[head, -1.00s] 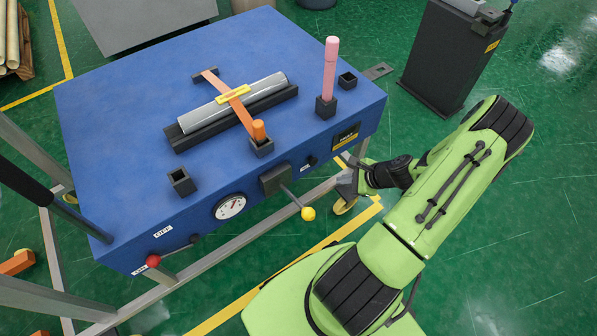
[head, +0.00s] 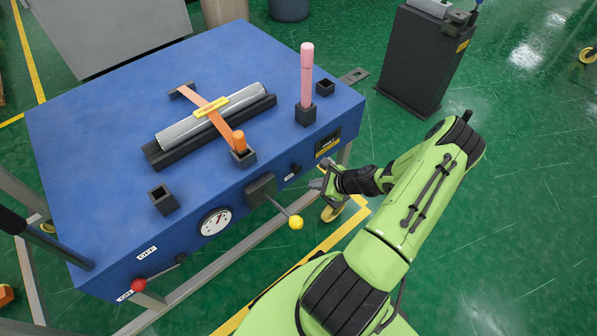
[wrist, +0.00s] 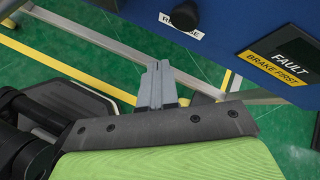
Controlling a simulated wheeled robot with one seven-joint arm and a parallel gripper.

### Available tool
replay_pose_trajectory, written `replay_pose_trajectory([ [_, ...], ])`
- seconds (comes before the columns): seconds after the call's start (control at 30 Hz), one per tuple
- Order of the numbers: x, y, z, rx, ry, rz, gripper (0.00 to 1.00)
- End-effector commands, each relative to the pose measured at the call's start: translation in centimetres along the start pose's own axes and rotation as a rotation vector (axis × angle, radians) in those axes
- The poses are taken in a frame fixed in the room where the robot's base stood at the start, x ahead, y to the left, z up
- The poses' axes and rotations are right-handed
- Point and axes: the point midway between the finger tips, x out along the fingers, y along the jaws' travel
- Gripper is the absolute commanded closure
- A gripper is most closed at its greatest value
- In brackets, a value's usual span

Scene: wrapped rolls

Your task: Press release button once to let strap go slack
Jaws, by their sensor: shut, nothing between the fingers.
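The release button (head: 295,168) is a small black knob on the blue bench's front panel, with a white label below it. It also shows at the top of the wrist view (wrist: 186,15), its label partly covered by the knob. My gripper (head: 316,184) is shut and empty, just right of and below the button in the head view, apart from it. Its fingertips (wrist: 157,68) point toward the panel in the wrist view. The orange strap (head: 218,121) runs straight across a grey wrapped roll (head: 178,131) on a black cradle, looking taut.
A lever with a yellow knob (head: 296,222) sticks out left of my gripper. A dial gauge (head: 216,222) and a red-knobbed lever (head: 139,285) lie farther left. A "FAULT / BRAKE FIRST" panel (wrist: 286,62) is right of the button. A dark pedestal (head: 421,62) stands behind.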

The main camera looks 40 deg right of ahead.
Motion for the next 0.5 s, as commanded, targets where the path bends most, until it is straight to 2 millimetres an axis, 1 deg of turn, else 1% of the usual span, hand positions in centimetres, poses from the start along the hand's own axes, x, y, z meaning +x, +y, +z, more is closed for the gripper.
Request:
replay_pose_trajectory([
  [0.03, 0.6, -0.3, 0.4, -0.004, -0.001, 0.0, 1.0],
  [0.2, 1.9, -1.4, 1.4, -0.003, -0.001, 0.001, 1.0],
  [0.3, 2.3, -1.7, 1.7, -0.001, 0.0, 0.0, 1.0],
  [0.5, 2.4, -1.8, 1.8, 0.0, 0.0, 0.0, 1.0],
])
